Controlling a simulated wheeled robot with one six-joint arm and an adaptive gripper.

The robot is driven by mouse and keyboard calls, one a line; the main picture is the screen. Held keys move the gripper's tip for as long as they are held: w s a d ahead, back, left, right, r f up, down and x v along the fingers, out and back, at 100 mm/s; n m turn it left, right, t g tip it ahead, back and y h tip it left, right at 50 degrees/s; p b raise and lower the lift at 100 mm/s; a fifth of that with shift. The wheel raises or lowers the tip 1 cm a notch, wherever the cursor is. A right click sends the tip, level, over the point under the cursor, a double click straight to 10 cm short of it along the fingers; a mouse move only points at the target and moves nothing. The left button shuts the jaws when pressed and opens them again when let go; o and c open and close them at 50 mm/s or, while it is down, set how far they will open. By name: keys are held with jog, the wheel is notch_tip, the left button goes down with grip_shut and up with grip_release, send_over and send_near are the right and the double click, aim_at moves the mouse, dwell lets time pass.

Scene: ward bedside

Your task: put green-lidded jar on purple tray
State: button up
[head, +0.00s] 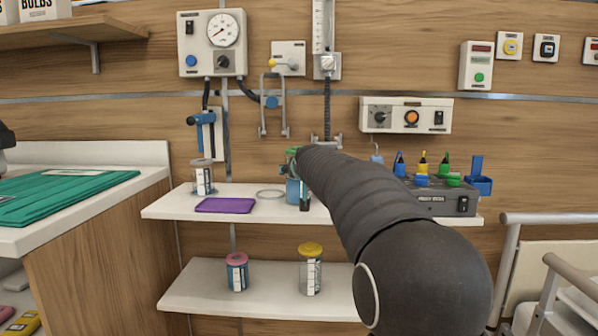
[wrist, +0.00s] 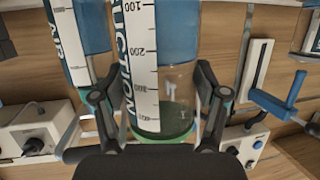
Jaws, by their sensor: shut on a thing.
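The green-lidded jar (head: 293,190) is at the upper wall shelf, right of the purple tray, partly hidden behind my arm. In the wrist view the jar (wrist: 165,90) is large and close, with a graduated white label, blue contents and a green rim at the bottom of the picture. My gripper (wrist: 160,88) has a finger on each side of it and is shut on it. In the head view my gripper is mostly hidden by my arm. I cannot tell whether the jar touches the shelf. The flat purple tray (head: 224,205) lies empty on the shelf.
A clear jar (head: 203,178) stands behind the tray. A thin ring (head: 270,193) lies on the upper shelf (head: 170,207) between tray and jar. A grey box (head: 440,203) with coloured items is at right. Pink-lidded (head: 237,272) and yellow-lidded (head: 310,272) jars stand on the lower shelf.

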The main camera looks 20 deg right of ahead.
jog(key=shift+f, duration=0.15)
jog(key=o, duration=1.5)
jog(key=shift+s+r, duration=0.15)
jog(key=shift+r, duration=0.05)
jog(key=b+v, duration=0.1)
jog(key=v, duration=1)
jog(key=shift+s, duration=0.35)
jog(key=s+a+f+g, duration=0.1)
jog(key=s+f+g, duration=0.2)
jog(key=s+f, duration=0.6)
jog(key=s+a+f+n+g+y, duration=0.1)
jog(key=s+a+f+g, duration=0.1)
jog(key=s+f, duration=0.8)
jog(key=s+a+f+g, duration=0.2)
jog(key=s+f, duration=0.8)
jog(key=s, duration=0.9)
jog(key=shift+s+g+y, duration=0.25)
jog(key=shift+g+y, duration=0.15)
jog(key=shift+g, duration=0.5)
